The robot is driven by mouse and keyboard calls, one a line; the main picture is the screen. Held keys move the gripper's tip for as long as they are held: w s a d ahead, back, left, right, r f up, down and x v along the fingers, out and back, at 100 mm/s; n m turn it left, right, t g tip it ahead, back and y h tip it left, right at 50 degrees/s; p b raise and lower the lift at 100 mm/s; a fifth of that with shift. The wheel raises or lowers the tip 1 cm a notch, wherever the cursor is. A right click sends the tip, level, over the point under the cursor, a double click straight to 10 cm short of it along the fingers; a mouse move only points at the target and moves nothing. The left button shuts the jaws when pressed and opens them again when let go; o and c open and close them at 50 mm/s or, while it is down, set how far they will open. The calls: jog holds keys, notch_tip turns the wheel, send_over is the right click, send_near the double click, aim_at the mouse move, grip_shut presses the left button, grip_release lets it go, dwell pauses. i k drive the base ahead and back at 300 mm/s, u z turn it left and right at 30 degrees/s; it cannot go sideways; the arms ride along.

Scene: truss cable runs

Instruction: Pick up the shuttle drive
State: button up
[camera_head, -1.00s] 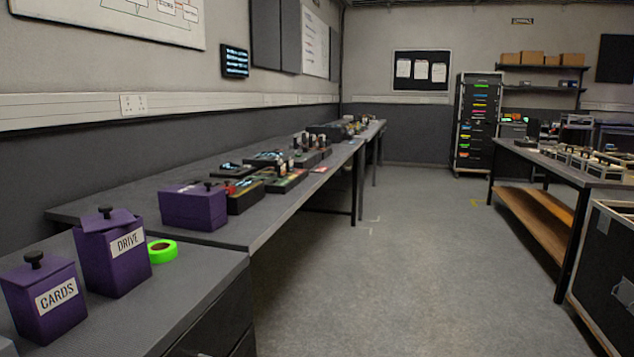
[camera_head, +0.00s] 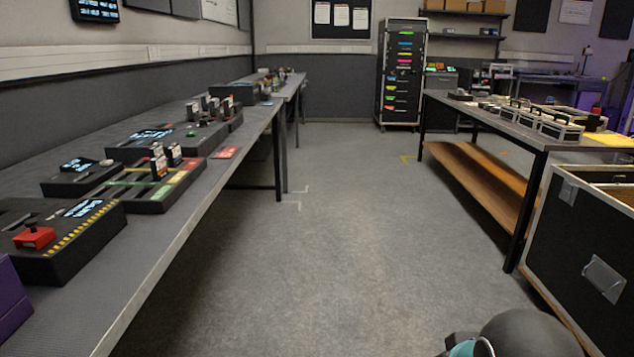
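I cannot single out the shuttle drive in this view. Several small upright blocks with pale labels (camera_head: 158,160) stand on a flat device with green and red strips (camera_head: 167,187) on the left bench; whether one is the drive is too small to tell. Part of a purple box (camera_head: 10,298) shows at the left edge, cut off by the frame. My gripper is not in view; only a dark rounded part of my arm shows at the lower right.
A right-hand table (camera_head: 520,133) carries small cases, and a black flight case (camera_head: 588,260) stands below right. A tall rack (camera_head: 402,75) is at the back. The aisle floor (camera_head: 340,240) between is clear.

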aim_at(228, 103)
jog(key=z, duration=0.15)
jog(key=i, duration=1.85)
jog(key=u, duration=0.75)
jog(key=i, duration=1.95)
jog(key=u, duration=0.7)
